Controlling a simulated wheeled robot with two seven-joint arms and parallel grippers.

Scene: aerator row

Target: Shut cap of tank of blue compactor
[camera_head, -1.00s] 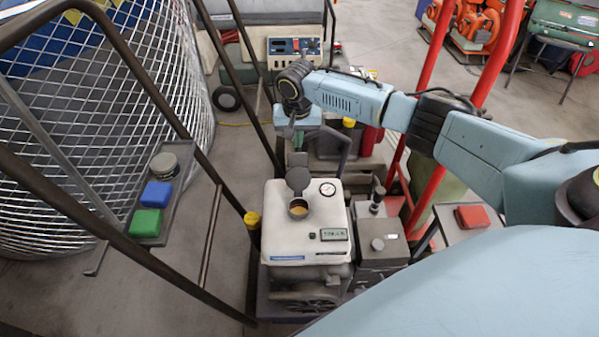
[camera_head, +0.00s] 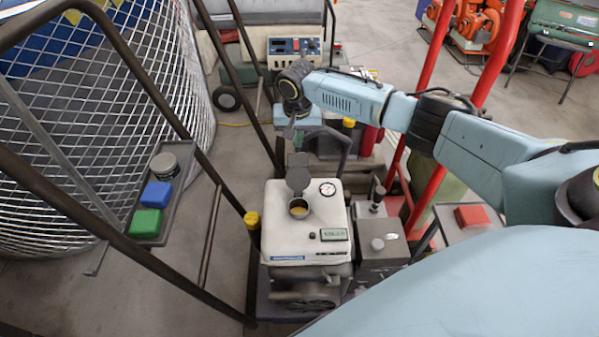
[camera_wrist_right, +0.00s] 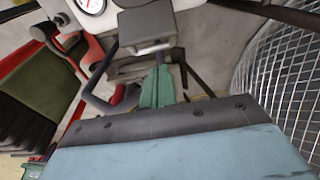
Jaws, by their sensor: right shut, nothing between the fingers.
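The compactor (camera_head: 285,225) has a pale top, a blue label strip and a round tank opening (camera_head: 299,209) with yellowish contents. Its dark grey cap (camera_head: 298,179) stands open, raised at the far side of the opening. In the right wrist view the cap appears as a grey slab (camera_wrist_right: 147,24). My right gripper (camera_head: 296,142) is behind and above the cap; its green fingers (camera_wrist_right: 158,84) are shut and empty, pointing at the cap's far side. I cannot tell whether they touch it. My left gripper is out of view.
A dark curved handle (camera_head: 343,150) rises beside my right gripper. A gauge (camera_head: 327,189) and display (camera_head: 334,234) sit on the compactor top. Dark rails (camera_head: 190,140) and a mesh cage (camera_head: 110,120) stand left, red posts (camera_head: 480,85) right.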

